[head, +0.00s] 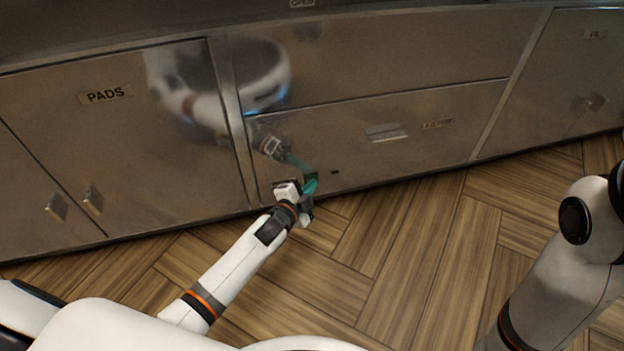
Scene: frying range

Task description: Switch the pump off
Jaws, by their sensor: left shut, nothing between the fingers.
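My left gripper (307,192) is shut and empty, low against the steel cabinet front, at the bottom left corner of the lower middle panel (410,150). A small teal piece (311,185) shows at its tip; I cannot tell whether it is part of the gripper or a handle on the panel. A dark recess edge shows beside the gripper, mostly hidden by it. No pump switch can be made out clearly. A small dark mark (335,172) sits on the panel just right of the gripper. My right arm shows at the right edge; its gripper is out of view.
A door labelled PADS (106,95) is on the left, with small square latches (93,197) low down. The lower middle panel has a recessed pull (385,132) and an unreadable label (437,124). The wooden floor (400,240) is clear. The steel reflects my body and arm.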

